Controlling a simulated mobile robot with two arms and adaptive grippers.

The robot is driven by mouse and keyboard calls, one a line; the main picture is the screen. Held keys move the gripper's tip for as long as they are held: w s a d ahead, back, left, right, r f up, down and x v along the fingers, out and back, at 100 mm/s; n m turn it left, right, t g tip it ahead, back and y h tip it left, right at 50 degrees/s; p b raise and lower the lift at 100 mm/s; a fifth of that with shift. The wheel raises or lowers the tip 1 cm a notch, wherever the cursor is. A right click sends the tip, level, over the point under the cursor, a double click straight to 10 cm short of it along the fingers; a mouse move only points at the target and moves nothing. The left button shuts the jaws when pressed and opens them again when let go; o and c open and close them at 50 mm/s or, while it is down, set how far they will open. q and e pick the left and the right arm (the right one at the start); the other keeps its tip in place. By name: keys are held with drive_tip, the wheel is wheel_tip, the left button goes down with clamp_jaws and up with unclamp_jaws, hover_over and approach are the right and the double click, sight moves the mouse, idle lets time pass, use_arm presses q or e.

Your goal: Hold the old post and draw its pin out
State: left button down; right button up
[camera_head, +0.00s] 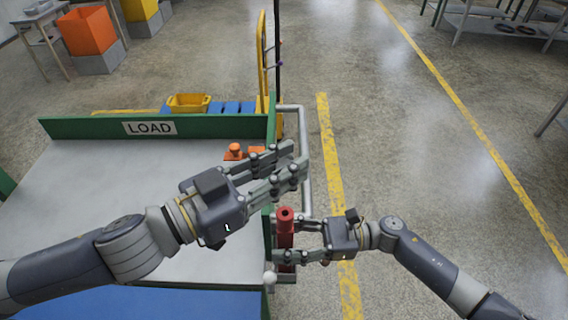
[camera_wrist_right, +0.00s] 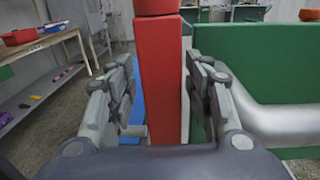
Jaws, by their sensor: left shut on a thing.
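The old post (camera_head: 285,238) is red and upright at the right edge of the grey table, with a dark round spot in its top. My right gripper (camera_head: 284,240) has its fingers on both sides of the post, parted, with narrow gaps. The right wrist view shows the red post (camera_wrist_right: 160,85) between the two fingers. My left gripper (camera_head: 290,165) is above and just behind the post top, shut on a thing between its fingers.
The grey table (camera_head: 100,200) has a green back board (camera_head: 85,128) marked LOAD. An orange knob-like piece (camera_head: 235,152) is behind my left gripper. A silver rail (camera_head: 306,140) runs along the right side. A yellow bin (camera_head: 188,103) stands beyond.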

drive_tip(key=shift+w+r, duration=0.1)
drive_tip(key=shift+w, duration=0.05)
drive_tip(key=d, duration=1.2)
drive_tip(key=shift+w, duration=0.2)
